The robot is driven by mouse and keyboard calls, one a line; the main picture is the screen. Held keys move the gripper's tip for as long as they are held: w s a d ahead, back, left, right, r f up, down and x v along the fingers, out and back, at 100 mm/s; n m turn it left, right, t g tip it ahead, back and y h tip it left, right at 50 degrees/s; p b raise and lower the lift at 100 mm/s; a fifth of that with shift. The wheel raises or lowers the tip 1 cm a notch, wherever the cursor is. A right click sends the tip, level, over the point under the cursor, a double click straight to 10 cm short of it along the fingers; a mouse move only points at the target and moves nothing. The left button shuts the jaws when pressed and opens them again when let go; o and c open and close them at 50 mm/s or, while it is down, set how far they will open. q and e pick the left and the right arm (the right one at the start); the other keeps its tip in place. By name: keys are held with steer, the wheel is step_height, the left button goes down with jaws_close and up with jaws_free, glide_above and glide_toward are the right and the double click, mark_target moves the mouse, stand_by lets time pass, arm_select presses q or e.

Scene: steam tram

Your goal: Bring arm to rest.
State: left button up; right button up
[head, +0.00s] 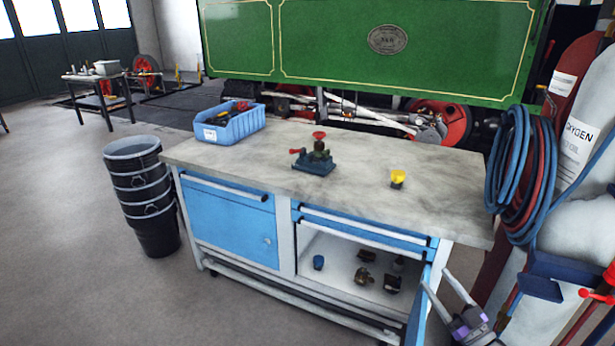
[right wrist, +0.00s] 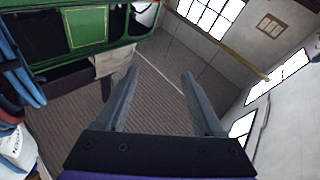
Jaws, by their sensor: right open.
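My right gripper (head: 452,292) is at the lower right of the head view, in front of the right end of the workbench (head: 240,165) and close to the cabinet's open door (head: 417,306). Its two fingers are apart, with nothing between them. In the right wrist view the open fingers (right wrist: 160,88) point towards the striped floor and the hall's far wall. My left gripper is in neither view.
On the bench are a blue bin (head: 229,124), a blue device with red knobs (head: 315,160) and a yellow-topped item (head: 397,179). Small parts (head: 363,276) lie in the open cabinet. Hoses (head: 520,165) and gas cylinders (head: 580,130) stand right; black buckets (head: 146,200) stand left.

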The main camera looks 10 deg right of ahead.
steer(key=a+r+m+g+h+p, duration=0.3)
steer(key=a+r+m+h+p, duration=0.15)
steer(key=r+m+h, duration=0.6)
steer(key=s+a+f+n+g+y+p, duration=0.1)
steer(key=s+a+g, duration=0.5)
steer(key=s, duration=0.6)
steer(key=s+a+f+n+g+y+p, duration=0.2)
steer(key=s+a+f+g+p, duration=0.3)
steer(key=s+a, duration=0.5)
steer(key=shift+s+a+f+n+g, duration=0.25)
steer(key=shift+s+n+g, duration=0.25)
steer(key=shift+s, duration=0.75)
